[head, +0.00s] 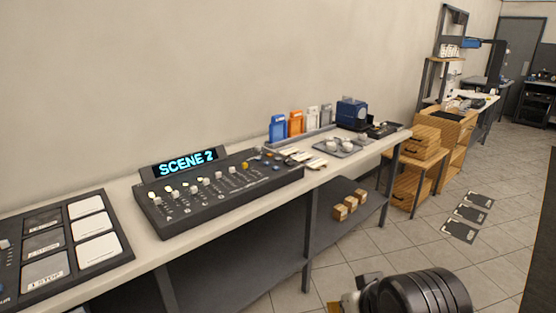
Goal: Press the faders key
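A black control console (225,190) with several small faders and knobs stands on the long counter. Its raised screen (185,164) shows "SCENE 2" in cyan. To its left lies a black key panel (121,254), cut off by the left edge. It has large white keys (92,226) and grey keys (46,271), one apparently marked "STOP"; the other labels are too small to read. I cannot pick out a key marked faders. A dark ribbed part of my arm shows at the bottom right, well clear of the counter. No gripper fingers show.
The pale counter (150,245) runs along the wall. Small boxes (345,207) sit on the shelf below. Dark mats (468,214) lie on the otherwise open tiled floor.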

